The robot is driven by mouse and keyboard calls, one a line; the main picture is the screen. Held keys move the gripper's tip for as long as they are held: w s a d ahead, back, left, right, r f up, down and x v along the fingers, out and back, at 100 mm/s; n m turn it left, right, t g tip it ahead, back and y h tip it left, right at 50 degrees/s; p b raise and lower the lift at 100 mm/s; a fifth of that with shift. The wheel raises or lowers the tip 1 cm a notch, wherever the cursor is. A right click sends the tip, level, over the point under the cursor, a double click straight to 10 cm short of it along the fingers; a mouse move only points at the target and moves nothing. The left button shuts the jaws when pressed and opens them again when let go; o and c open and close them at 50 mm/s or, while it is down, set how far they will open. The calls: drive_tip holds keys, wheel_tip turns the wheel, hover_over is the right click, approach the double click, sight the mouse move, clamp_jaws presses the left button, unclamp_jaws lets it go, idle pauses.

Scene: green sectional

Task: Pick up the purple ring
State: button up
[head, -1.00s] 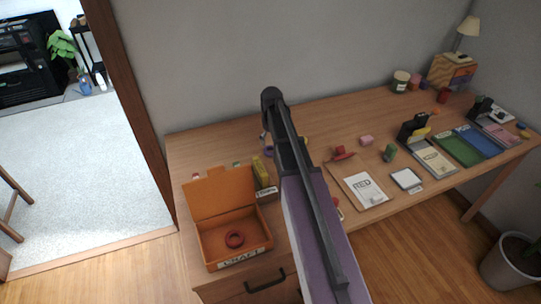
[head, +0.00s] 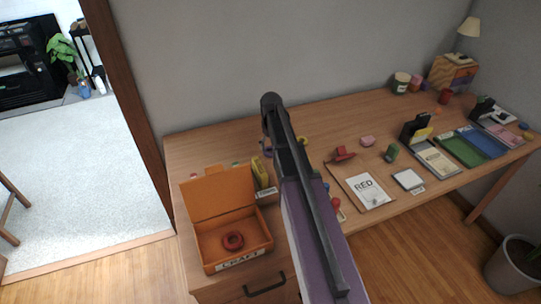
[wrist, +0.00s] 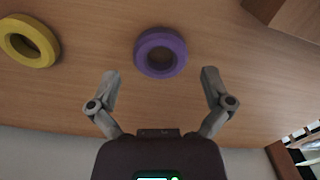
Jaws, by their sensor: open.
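The purple ring (wrist: 160,36) lies flat on the wooden desk in the wrist view, at the upper middle. My gripper (wrist: 160,74) is open and empty, its two fingers spread to the left and right of the ring's line. In the picture the ring sits just above the gap between the fingertips, and neither finger appears to touch it. In the head view only a bit of purple (head: 265,151) shows beside my arm, which hides most of that spot and my fingers.
A yellow ring (wrist: 48,38) lies to the left in the wrist view. An open orange box (head: 203,250) labelled CRAFT holds a red ring (head: 226,242) on the desk (head: 330,120). Trays, cards and small objects stand to the right. A wall is behind the desk.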

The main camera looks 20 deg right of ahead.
sight(271, 150)
drive_tip(key=shift+w+f+b, duration=0.1)
drive_tip(key=shift+f+b, duration=1.1)
drive_tip(key=shift+f, duration=0.3)
drive_tip(key=shift+c, duration=0.2)
drive_tip(key=c, duration=0.6)
